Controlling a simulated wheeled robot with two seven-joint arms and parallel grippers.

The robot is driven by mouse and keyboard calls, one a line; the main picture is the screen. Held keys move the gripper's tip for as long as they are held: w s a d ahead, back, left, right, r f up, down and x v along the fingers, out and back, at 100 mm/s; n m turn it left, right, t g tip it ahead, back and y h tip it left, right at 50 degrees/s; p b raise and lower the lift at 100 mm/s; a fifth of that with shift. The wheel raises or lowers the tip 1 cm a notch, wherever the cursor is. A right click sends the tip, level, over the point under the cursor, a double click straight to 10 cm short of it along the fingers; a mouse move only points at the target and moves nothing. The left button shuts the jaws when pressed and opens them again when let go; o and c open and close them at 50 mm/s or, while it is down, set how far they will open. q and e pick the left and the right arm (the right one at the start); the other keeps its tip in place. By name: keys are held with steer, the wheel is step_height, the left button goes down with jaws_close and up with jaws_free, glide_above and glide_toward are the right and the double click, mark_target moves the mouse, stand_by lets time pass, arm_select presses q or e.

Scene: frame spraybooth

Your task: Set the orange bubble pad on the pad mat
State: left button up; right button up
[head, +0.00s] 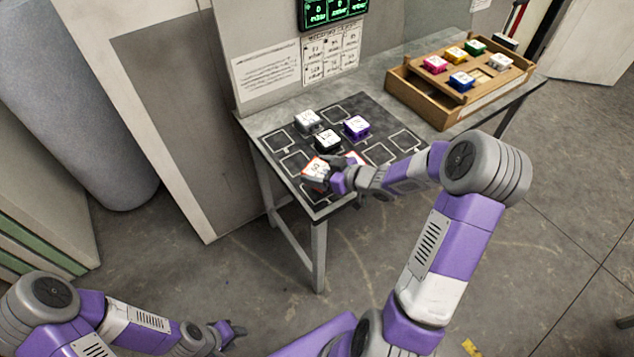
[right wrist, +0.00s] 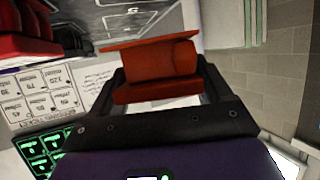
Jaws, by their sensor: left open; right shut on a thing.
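The orange bubble pad (head: 317,167) has a white marked top with an orange edge and is over the front part of the dark pad mat (head: 378,153). My right gripper (head: 322,179) is shut on it and partly covers it. In the right wrist view the pad (right wrist: 150,65) is orange-red, between the fingers. I cannot tell whether it touches the mat. A grey pad (head: 307,121), a black pad (head: 327,140) and a purple pad (head: 356,127) sit on the mat behind it. My left gripper (head: 238,331) is open and empty, low over the floor.
A wooden tray (head: 438,113) holding several coloured pads stands at the table's right end. A green-lit screen (head: 332,10) and printed sheets (head: 331,53) are on the wall behind. Outlined squares at the mat's right and left are free.

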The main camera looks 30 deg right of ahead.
steer(key=shift+w+f+b, duration=0.15)
steer(key=shift+f+b, duration=0.55)
steer(key=shift+f, duration=1.65)
steer(key=shift+f, duration=0.1)
steer(key=o, duration=1)
steer(key=shift+r, duration=0.25)
steer(key=p+v, duration=0.3)
steer(key=v, duration=0.9)
steer(key=shift+f, duration=0.15)
